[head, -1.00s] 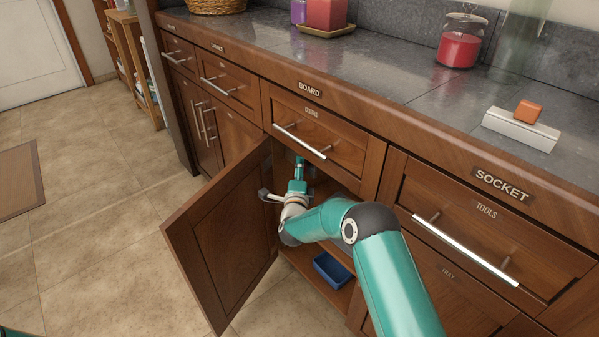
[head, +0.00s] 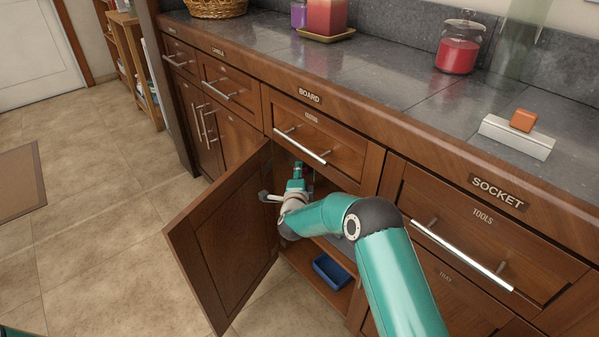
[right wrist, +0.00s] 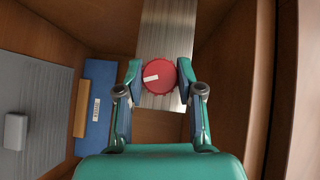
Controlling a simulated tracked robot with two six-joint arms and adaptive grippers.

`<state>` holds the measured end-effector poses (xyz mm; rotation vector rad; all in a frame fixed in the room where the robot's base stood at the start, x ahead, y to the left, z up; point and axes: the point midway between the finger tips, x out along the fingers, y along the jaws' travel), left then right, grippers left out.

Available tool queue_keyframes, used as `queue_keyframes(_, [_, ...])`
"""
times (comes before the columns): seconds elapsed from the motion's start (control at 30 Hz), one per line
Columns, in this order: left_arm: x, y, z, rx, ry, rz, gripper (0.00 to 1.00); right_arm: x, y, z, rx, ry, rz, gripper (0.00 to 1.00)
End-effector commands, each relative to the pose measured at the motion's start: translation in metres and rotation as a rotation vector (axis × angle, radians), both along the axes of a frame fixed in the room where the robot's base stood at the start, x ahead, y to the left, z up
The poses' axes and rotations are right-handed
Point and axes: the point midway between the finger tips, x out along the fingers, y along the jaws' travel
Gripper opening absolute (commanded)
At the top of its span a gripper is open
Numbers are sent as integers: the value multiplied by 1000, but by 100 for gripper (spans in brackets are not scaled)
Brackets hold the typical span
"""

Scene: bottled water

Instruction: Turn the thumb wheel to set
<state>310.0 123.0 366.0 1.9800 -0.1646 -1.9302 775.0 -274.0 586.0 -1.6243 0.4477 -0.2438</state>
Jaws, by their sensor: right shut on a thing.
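The thumb wheel (right wrist: 160,76) is a round red knob with a white mark pointing left in the right wrist view. It sits in front of a brushed metal strip (right wrist: 167,30) inside the cabinet. My right gripper (right wrist: 159,82) has its two fingers on either side of the wheel and is shut on it. In the head view my right arm reaches into the open cabinet, with the gripper (head: 298,172) partly hidden in its shade and the wheel not discernible. My left gripper is not in view.
The cabinet door (head: 222,238) stands open at left of my arm. A blue tray (head: 331,271) lies on the cabinet floor. In the right wrist view a blue labelled thing (right wrist: 97,105) and a grey panel (right wrist: 32,115) are at left. Wooden walls are close around the gripper.

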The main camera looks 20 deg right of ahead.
Motion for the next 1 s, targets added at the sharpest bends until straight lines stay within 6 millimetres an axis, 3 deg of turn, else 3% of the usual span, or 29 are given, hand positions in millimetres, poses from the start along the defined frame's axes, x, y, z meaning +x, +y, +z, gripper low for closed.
queue_keyframes(0.5, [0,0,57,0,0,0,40,-1,1,2,-113,333,1,2])
queue_keyframes(1.0, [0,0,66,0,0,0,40,-1,1,-3,-139,402,0,2])
